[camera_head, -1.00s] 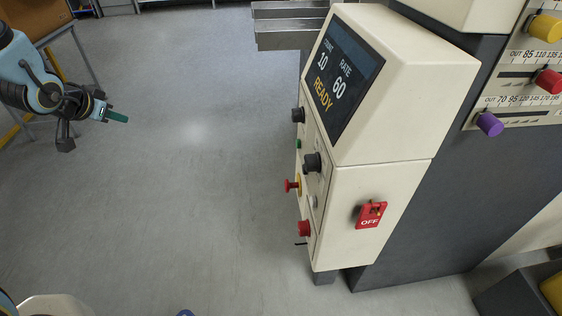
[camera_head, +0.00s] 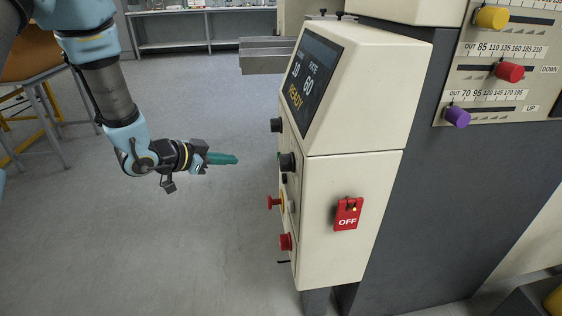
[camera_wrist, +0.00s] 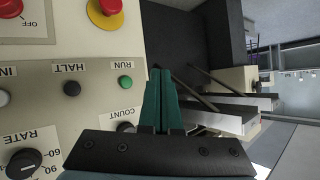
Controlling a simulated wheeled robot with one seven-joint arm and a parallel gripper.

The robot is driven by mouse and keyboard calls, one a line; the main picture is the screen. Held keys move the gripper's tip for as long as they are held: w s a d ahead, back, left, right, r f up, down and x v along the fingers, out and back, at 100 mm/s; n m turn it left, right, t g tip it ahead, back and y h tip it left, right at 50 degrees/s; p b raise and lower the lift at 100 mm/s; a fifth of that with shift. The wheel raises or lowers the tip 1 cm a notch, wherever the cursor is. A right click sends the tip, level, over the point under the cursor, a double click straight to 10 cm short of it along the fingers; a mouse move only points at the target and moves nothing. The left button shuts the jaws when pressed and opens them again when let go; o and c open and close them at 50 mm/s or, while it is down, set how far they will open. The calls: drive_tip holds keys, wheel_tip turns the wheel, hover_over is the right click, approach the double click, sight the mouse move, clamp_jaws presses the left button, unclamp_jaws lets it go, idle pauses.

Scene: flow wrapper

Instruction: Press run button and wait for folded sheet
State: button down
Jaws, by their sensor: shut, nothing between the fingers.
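The cream control box (camera_head: 345,215) of the wrapper stands right of centre in the head view. Its screen (camera_head: 313,77) reads READY, with RATE 60. In the wrist view the green RUN button (camera_wrist: 125,82) lies left of my gripper's fingers, beside the black HALT button (camera_wrist: 72,88). My gripper (camera_head: 236,159) is shut and empty, its green fingers pointing at the box's button face with a gap between. It also shows in the wrist view (camera_wrist: 161,75). No folded sheet is in view.
A red emergency knob on a yellow base (camera_wrist: 106,12) and the RATE knob (camera_wrist: 24,163) flank the buttons. Grey metal rails (camera_head: 266,56) stick out behind the box. The floor left of it is open.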

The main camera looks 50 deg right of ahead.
drive_tip(key=s+d+b, duration=0.1)
drive_tip(key=s+d, duration=0.4)
drive_tip(key=d, duration=0.1)
drive_tip(key=shift+s+d+b, duration=0.2)
drive_tip(key=shift+d+b, duration=0.15)
drive_tip(key=shift+d, duration=0.05)
drive_tip(key=shift+s, duration=0.1)
idle(2.1)
drive_tip(key=shift+s+d, duration=0.2)
drive_tip(key=shift+d, duration=0.15)
drive_tip(key=shift+s+d, duration=0.25)
drive_tip(key=shift+d, duration=0.05)
idle(0.6)
idle(0.4)
drive_tip(key=shift+w+a, duration=0.5)
drive_tip(key=shift+a, duration=0.15)
drive_tip(key=shift+w+a+p, duration=0.35)
drive_tip(key=shift+w+a, duration=0.45)
drive_tip(key=shift+a, duration=0.2)
drive_tip(key=shift+w+a+p, duration=0.3)
drive_tip(key=shift+w+a, duration=0.5)
drive_tip(key=shift+a, duration=0.15)
